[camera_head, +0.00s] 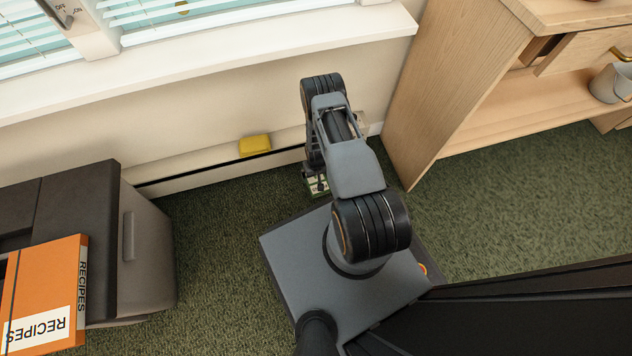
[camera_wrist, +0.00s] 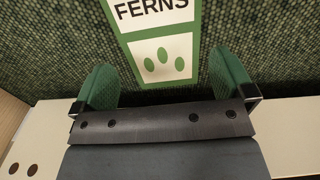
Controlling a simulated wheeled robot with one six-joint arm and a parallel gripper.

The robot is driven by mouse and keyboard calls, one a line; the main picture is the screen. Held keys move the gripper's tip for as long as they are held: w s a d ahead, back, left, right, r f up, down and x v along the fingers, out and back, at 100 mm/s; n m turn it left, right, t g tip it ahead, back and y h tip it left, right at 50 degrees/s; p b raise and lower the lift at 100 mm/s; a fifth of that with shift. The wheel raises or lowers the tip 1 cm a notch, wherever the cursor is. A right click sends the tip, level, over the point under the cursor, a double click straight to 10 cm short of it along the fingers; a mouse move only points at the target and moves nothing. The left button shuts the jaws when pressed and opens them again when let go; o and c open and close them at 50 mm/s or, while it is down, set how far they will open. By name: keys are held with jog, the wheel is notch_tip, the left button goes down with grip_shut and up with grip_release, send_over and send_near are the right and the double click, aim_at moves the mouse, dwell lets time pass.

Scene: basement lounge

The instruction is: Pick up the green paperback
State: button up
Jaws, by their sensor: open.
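The green paperback (camera_wrist: 160,45) lies on the green carpet, with a cream title label reading "FERNS" and a cream panel with green ovals. In the wrist view its near end lies between the fingers of my gripper (camera_wrist: 164,68) as seen from above, and its far part runs off the top edge. My gripper is open, with one green-padded finger to each side and nothing held. I cannot tell how high the fingers are above the book. In the head view only a small part of the paperback (camera_head: 314,188) shows; my arm hides the rest.
A pale wall with a window sill (camera_head: 230,62) and baseboard runs behind my arm. A yellow object (camera_head: 255,145) is at the baseboard. A wooden cabinet (camera_head: 460,75) stands right. A dark grey piece of furniture (camera_head: 145,235) stands left, with an orange recipes binder (camera_head: 45,285) on it.

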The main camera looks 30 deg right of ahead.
aim_at(316, 179)
jog(key=shift+f+b, duration=1.75)
jog(key=shift+f, duration=1)
jog(key=shift+c, duration=0.2)
jog(key=shift+r, duration=0.1)
jog(key=c, duration=0.6)
